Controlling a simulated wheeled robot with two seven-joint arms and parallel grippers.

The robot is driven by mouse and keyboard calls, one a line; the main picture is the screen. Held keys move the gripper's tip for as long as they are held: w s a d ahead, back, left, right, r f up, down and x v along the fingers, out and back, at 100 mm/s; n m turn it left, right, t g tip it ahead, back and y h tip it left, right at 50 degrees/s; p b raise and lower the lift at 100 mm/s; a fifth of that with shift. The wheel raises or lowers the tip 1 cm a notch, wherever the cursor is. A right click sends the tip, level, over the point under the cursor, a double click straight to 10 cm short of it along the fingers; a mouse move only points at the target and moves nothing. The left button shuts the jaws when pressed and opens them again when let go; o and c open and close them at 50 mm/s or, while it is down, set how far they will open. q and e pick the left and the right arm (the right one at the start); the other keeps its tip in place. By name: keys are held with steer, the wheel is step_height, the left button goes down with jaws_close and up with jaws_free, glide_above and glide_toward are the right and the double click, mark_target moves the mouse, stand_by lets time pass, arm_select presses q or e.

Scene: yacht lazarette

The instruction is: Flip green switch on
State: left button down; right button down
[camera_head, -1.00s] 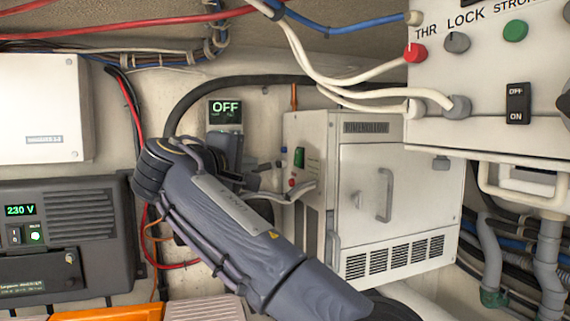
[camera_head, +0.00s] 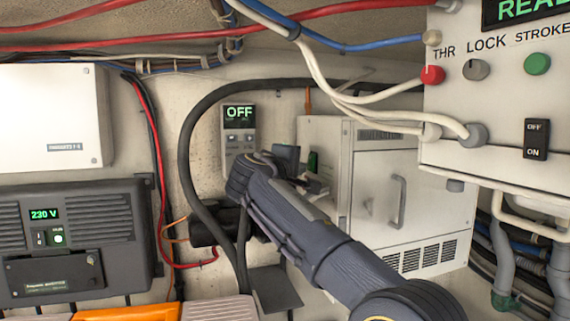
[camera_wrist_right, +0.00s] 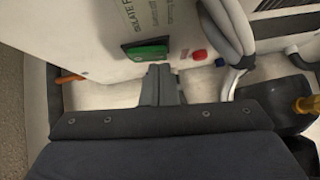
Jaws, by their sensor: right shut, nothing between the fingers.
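The green switch (camera_wrist_right: 147,52) sits in a dark frame on the side of a white cabinet (camera_head: 375,205), beside printed text, in the right wrist view. In the head view only a small part of the green switch (camera_head: 313,160) shows past my right arm. My right gripper (camera_wrist_right: 160,69) is shut and empty. Its fingertips are just below the switch's right part in the wrist view; I cannot tell whether they touch it. A wall display (camera_head: 239,113) above my right wrist reads OFF. My left gripper is out of view.
A red button (camera_wrist_right: 199,55) and a blue one (camera_wrist_right: 219,62) sit right of the switch, near grey pipes (camera_wrist_right: 236,45). A thick black cable (camera_head: 187,150) loops beside my wrist. A white control panel (camera_head: 490,95) overhangs at right; a 230 V unit (camera_head: 75,240) is at left.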

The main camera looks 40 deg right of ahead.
steer(key=shift+d+f, duration=0.1)
steer(key=shift+d, duration=0.15)
steer(key=shift+s+d+h+b, duration=0.1)
steer(key=shift+d+h+b, duration=0.15)
steer(key=shift+b, duration=0.2)
steer(key=shift+a+f, duration=0.1)
